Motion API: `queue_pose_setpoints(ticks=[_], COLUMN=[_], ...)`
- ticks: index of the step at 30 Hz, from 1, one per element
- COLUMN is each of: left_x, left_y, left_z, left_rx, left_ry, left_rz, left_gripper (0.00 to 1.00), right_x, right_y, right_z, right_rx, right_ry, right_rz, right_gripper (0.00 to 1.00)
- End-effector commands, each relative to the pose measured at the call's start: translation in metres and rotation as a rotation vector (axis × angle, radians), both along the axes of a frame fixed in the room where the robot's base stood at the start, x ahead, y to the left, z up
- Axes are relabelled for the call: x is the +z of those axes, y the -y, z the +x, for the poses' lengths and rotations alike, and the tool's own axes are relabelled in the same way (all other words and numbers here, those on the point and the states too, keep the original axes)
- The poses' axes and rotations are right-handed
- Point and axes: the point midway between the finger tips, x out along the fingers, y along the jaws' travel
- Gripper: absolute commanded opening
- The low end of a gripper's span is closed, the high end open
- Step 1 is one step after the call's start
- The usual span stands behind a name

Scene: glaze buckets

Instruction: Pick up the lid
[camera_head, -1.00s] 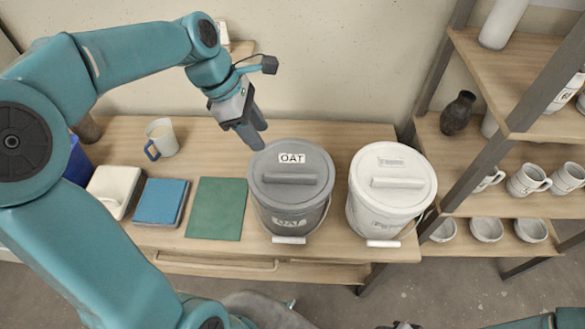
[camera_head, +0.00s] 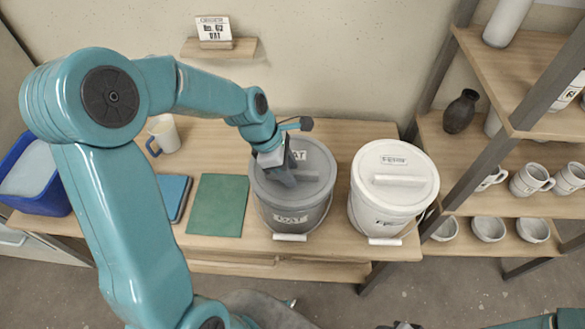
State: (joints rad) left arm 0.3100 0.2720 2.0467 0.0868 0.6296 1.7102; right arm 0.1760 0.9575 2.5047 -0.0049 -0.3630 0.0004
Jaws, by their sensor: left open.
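A grey bucket (camera_head: 292,217) labelled OAT stands on the wooden table, with its round grey lid (camera_head: 317,160) on top. The lid has a raised bar handle (camera_head: 308,176). My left gripper (camera_head: 287,180) is open over the lid, at the left part of the handle, and hides part of the handle and label. I cannot tell whether the fingers touch it. A white bucket (camera_head: 380,217) with a white lid (camera_head: 405,160) and bar handle stands just to the right. My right gripper (camera_head: 402,325) barely shows at the bottom edge; its jaw state is unclear.
A mug (camera_head: 164,133), a blue block (camera_head: 172,193) and a green mat (camera_head: 218,205) are on the table left of the buckets. A blue bin (camera_head: 35,180) is at far left. Shelves with cups and a dark vase (camera_head: 459,112) stand at right. A card stands on a wall shelf (camera_head: 200,49).

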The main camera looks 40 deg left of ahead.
Motion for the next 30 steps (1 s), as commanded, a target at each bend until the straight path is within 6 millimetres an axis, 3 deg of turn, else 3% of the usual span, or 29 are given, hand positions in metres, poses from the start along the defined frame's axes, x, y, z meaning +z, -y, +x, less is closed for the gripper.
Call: queue_pose_setpoints(ticks=[7,11,23,30], left_x=[-0.002,-0.002,0.001,0.031], left_y=[0.001,0.001,0.001,0.0], left_z=[0.0,0.0,0.0,0.001], left_rx=[0.0,0.0,-0.001,-0.001], left_ry=[0.001,0.0,0.001,0.005], left_rz=[0.0,0.0,0.001,0.002], left_gripper=[0.44,0.01,0.0,0.0], right_x=[0.0,0.0,0.0,0.004], right_y=[0.0,0.0,0.0,0.0], right_z=[0.0,0.0,0.0,0.0], right_rx=[0.0,0.0,0.0,0.0], right_ry=[0.0,0.0,0.0,0.0], right_rz=[0.0,0.0,0.0,0.0], right_gripper=[0.43,0.43,0.43,0.43])
